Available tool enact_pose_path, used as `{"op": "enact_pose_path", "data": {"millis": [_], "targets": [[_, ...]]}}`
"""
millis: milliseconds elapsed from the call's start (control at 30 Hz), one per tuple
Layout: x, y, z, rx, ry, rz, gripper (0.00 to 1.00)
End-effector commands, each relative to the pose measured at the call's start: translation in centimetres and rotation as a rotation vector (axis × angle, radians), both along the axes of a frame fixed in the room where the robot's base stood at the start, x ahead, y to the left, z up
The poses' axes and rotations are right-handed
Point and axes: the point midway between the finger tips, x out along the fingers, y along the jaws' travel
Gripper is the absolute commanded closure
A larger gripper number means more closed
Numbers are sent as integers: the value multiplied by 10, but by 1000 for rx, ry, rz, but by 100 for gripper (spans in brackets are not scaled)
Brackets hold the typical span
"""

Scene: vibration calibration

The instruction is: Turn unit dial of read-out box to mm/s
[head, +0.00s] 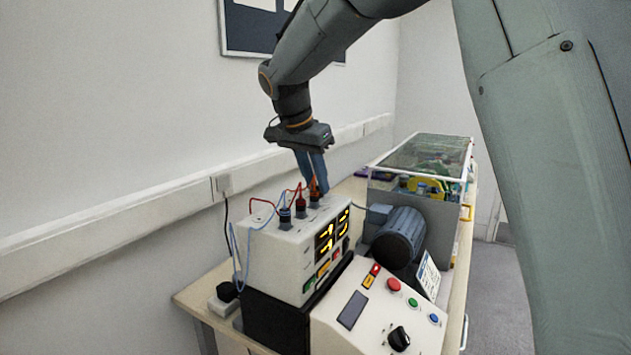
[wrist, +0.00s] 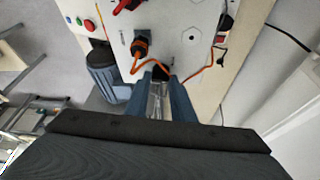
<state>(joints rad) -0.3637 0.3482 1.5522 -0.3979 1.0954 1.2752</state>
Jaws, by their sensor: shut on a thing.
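The read-out box (head: 285,250) is a white box with lit yellow displays on its front, standing on a dark base. My gripper (head: 325,192) reaches down to its top at the right rear, beside the orange-ringed plug (head: 314,190). In the wrist view, my gripper (wrist: 160,80) has its fingertips close together on a small dark knob on the box's top panel (wrist: 175,40). I take this knob, the unit dial (wrist: 160,72), to be held between them. The fingers hide much of it, and its setting cannot be read. The orange-ringed plug (wrist: 140,46) is close by.
Red and blue plugs with looping leads stand on the box near my gripper, including a red plug (head: 300,205). A dark motor (head: 399,238) and a clear-lidded case (head: 425,155) stand to the right. A control panel (head: 370,315) with buttons and a black knob is in front.

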Motion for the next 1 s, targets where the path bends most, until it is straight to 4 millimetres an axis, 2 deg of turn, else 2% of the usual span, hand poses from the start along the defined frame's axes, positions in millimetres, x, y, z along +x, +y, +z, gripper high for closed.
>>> {"op": "enact_pose_path", "data": {"millis": [600, 1000], "targets": [[-3, -5, 2, 1, -1, 570, 100], [-2, -6, 1, 2, 0, 813, 100]]}}
